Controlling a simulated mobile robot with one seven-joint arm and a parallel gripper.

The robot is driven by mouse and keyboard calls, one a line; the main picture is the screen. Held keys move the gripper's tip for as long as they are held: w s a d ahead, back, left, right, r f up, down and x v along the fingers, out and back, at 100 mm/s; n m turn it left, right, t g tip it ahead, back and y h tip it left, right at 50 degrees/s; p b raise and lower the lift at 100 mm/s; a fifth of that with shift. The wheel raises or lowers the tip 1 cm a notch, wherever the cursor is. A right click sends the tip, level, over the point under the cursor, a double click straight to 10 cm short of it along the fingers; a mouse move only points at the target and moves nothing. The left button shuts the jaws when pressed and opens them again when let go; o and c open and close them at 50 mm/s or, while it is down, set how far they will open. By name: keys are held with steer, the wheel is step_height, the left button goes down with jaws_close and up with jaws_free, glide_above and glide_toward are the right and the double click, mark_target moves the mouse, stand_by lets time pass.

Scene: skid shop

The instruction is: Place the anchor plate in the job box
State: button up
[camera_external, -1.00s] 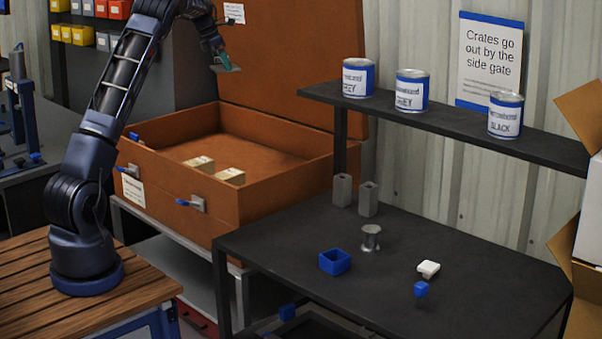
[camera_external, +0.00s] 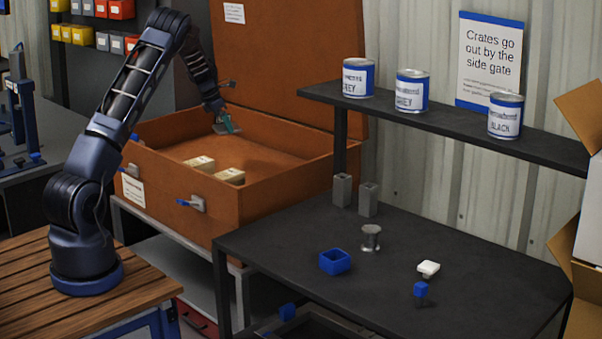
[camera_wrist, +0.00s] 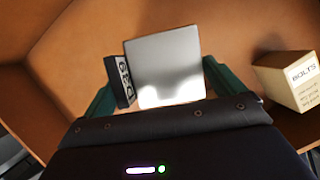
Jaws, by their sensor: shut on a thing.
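The job box is an orange-brown chest (camera_external: 270,205) with its lid raised, left of the dark table in the external view. My gripper (camera_external: 226,125) is inside the box opening, toward its back left. In the wrist view my gripper (camera_wrist: 158,95) has green fingers on both sides of a flat grey metal anchor plate (camera_wrist: 165,68) and is shut on it. A dark tag with light lettering stands at the plate's left side. The brown box walls and floor (camera_wrist: 240,35) lie behind the plate. I cannot tell whether the plate touches the floor.
Two pale cartons (camera_external: 229,176) lie in the box; one marked BOLTS (camera_wrist: 292,80) is right of my gripper in the wrist view. The box's front wall and raised lid (camera_external: 290,60) bound the space. Cans (camera_external: 411,92) stand on a shelf to the right.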

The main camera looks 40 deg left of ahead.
step_height(320, 180, down, 15)
steer(key=shift+f, duration=0.1)
stand_by(0.6)
steer(key=o, duration=1.2)
steer(key=shift+f, duration=0.1)
steer(key=shift+c, duration=0.2)
